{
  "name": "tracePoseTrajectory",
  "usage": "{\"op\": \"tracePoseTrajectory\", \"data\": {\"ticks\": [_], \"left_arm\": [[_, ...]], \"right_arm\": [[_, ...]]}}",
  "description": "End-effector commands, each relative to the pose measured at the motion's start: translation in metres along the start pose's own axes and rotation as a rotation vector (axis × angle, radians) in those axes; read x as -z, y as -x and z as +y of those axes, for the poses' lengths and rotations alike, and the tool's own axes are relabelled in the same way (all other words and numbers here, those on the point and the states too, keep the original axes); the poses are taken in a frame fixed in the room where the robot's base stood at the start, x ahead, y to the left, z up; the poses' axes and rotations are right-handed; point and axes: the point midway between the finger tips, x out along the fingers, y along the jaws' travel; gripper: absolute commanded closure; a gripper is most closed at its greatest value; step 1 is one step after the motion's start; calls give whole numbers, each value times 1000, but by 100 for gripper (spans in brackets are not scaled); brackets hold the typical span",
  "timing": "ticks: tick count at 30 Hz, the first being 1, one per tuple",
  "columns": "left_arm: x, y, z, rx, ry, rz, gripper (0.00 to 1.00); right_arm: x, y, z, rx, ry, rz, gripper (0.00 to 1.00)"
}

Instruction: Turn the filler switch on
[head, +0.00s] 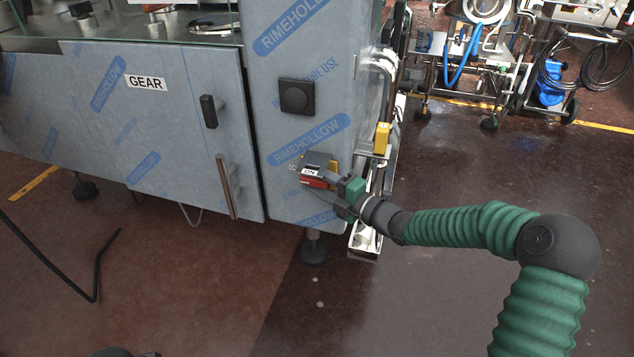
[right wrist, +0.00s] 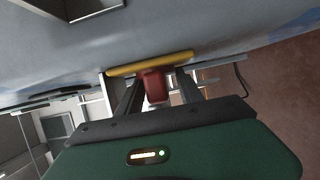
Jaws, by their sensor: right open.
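The filler switch (head: 315,178) is a red handle on a yellow plate, low on the film-wrapped cabinet's right panel, with an "ON" label beside it. In the right wrist view the red handle (right wrist: 154,86) stands out from its yellow plate (right wrist: 150,64). My right gripper (head: 330,182) is at the switch in the head view. In the right wrist view its two dark fingers (right wrist: 156,92) are open, one on each side of the red handle, with small gaps visible. The fingers partly hide the switch in the head view. My left gripper is not in view.
The grey-blue cabinet (head: 150,110) has a "GEAR" label, door handles and a black square knob (head: 296,97). A steel frame with a yellow block (head: 382,138) stands right of the switch. Wheeled equipment (head: 480,60) is farther back. The reddish floor (head: 450,170) at right is mostly clear.

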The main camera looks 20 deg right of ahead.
Motion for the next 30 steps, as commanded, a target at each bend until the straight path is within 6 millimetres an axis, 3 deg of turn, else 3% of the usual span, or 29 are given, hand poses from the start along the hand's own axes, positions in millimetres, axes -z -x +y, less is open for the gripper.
{"op": "tracePoseTrajectory", "data": {"ticks": [1,11,22,30], "left_arm": [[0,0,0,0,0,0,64],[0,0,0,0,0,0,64],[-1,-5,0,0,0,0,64],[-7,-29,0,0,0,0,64]], "right_arm": [[1,0,0,0,1,1,59],[0,1,-1,1,-1,0,100],[-2,2,-4,-14,-8,-4,100],[-3,2,-10,-125,-55,-5,100]]}}
